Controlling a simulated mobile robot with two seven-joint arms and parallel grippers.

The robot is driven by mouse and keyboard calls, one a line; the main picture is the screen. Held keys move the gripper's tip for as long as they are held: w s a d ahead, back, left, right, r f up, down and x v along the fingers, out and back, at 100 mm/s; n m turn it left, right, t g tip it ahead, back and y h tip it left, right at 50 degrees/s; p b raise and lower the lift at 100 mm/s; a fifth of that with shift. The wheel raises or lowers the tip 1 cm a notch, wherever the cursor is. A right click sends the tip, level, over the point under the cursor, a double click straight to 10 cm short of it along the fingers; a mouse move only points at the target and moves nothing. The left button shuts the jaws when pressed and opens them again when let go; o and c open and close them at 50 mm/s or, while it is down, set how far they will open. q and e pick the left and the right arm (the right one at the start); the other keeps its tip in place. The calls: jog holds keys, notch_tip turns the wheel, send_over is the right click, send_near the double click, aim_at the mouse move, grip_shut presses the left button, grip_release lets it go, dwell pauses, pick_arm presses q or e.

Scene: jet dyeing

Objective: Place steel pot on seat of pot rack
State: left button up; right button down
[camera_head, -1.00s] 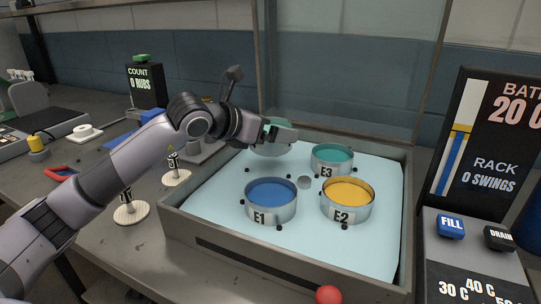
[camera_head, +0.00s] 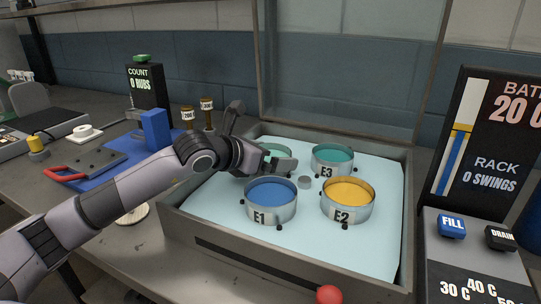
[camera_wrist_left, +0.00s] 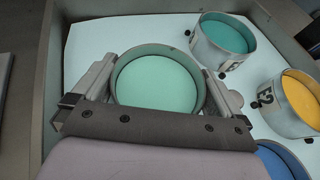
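The steel pot (camera_head: 275,147) holds green liquid and is at the back left of the bath in the head view. In the left wrist view the pot (camera_wrist_left: 158,82) sits upright between the two fingers of my left gripper (camera_head: 270,163), which is shut on its sides. The pot is low, level with the other pots; its base and the seat under it are hidden, so I cannot tell whether it touches. The rack shows only as a small grey hub (camera_head: 305,182) among the pots and dark pegs. My right gripper is out of view.
Pots E1 (camera_head: 271,202) with blue, E2 (camera_head: 347,201) with yellow and E3 (camera_head: 332,160) with teal stand close by. The bath's grey wall (camera_head: 290,262) surrounds them. A control panel (camera_head: 475,255) is at right; a blue block (camera_head: 155,130) stands at left.

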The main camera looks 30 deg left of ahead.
pick_arm(q)
jog(key=shift+s+r, duration=0.1)
jog(key=shift+r, duration=0.15)
jog(key=b+v, duration=0.2)
jog(key=v, duration=0.8)
jog(key=shift+a+f, duration=0.2)
jog(key=shift+s+a+r, duration=0.1)
jog(key=shift+s+r, duration=0.1)
jog(key=shift+s, duration=0.35)
jog(key=shift+s+r, duration=0.25)
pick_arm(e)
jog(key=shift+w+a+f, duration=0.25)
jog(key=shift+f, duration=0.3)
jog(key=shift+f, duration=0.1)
